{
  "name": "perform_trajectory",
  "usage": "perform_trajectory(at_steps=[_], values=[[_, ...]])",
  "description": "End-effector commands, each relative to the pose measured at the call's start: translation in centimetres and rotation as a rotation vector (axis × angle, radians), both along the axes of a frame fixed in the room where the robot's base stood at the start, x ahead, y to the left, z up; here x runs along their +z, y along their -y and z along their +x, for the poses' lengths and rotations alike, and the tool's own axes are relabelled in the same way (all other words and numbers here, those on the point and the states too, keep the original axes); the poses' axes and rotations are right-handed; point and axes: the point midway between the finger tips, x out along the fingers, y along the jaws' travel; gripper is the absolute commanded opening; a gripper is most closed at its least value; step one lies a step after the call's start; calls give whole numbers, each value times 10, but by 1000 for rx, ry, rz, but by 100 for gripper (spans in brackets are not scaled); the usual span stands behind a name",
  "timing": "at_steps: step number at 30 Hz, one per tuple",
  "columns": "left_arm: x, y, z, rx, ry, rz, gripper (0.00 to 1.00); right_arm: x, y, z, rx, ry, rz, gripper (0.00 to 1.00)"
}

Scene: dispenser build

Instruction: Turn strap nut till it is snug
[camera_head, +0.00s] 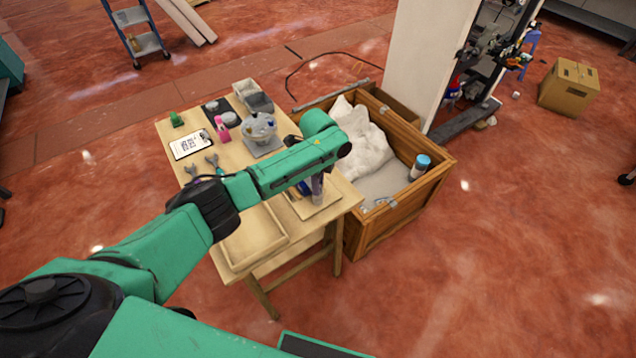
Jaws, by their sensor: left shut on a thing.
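My left arm reaches over the wooden table (262,262) from the left. My left gripper (310,187) points down beneath the wrist, over a light board (325,208) near the table's right front corner. It is shut on a small part there, but the arm and wrist hide most of it. A grey-purple upright piece (318,190) shows beside the gripper, above the board. The strap nut cannot be made out at this size. My right gripper is not in view.
A shallow tray (286,240) lies on the near table part. A bowl (259,127), pink bottle (222,130), white sheet (190,144) and blue-grey tools (212,161) stand or lie farther back. A wooden crate (405,205) with a white bag (362,140) adjoins the table's right side.

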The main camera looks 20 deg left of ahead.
Motion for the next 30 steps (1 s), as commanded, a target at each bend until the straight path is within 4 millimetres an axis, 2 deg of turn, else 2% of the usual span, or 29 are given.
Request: perform_trajectory(at_steps=[15,22,30], values=[[3,0,2,-451,9,-2,0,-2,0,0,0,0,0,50],[3,0,2,-574,9,-1,0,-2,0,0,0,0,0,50],[3,0,2,-633,9,-1,0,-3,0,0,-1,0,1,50]])
